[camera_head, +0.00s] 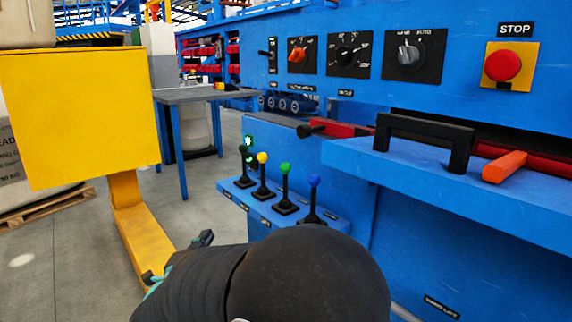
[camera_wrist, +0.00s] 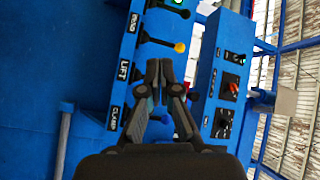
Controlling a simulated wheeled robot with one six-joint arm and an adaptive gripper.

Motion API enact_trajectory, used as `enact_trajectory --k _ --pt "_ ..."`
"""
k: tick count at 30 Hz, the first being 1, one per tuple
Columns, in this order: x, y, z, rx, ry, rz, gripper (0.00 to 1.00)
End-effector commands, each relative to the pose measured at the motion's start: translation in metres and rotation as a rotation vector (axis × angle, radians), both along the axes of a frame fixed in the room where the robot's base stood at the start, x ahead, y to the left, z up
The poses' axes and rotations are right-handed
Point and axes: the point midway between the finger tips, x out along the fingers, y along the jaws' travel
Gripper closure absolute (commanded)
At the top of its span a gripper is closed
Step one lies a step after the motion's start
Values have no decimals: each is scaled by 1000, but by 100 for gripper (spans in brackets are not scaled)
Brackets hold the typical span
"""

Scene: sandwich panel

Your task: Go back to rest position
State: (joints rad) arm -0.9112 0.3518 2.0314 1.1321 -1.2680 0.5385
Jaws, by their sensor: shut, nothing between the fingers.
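My gripper (camera_wrist: 159,70) shows in the wrist view with its two dark fingers together and nothing between them. Its fingertips are in front of the blue lever panel (camera_wrist: 125,70), near the yellow-knobbed lever (camera_wrist: 180,47). I cannot tell whether they touch anything. In the head view my dark arm fills the bottom middle and hides most of the gripper. There the lever row has a dark knob, a yellow knob (camera_head: 262,158), a green knob (camera_head: 285,168) and a blue knob (camera_head: 314,181).
The blue machine carries dials, a red stop button (camera_head: 502,66) and a ledge with a black handle (camera_head: 424,140) on the right. A yellow post with a panel (camera_head: 80,115) stands at left. A grey table (camera_head: 190,95) is behind. Floor between them is clear.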

Motion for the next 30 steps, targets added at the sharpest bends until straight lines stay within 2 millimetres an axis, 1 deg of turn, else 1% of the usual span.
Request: enact_trajectory --k 5,6,9,12,15,17,20,23,26,27,29,30 --pt "-5 41 -37 -120 150 211 100" --pt "-10 51 -46 -157 190 275 100" --pt "-24 71 -61 -253 283 435 100" --pt "-42 79 -72 -350 368 581 100" --pt "-61 76 -78 -453 447 717 100" --pt "-73 69 -79 -517 491 793 100" --pt "-95 49 -79 -623 566 908 100" --pt "-117 18 -76 -730 644 1004 100" --pt "-141 -21 -69 -836 719 1091 100" --pt "-151 -40 -65 -879 754 1118 100" --pt "-166 -71 -58 -942 806 1151 100" --pt "-175 -92 -53 -979 842 1167 100"
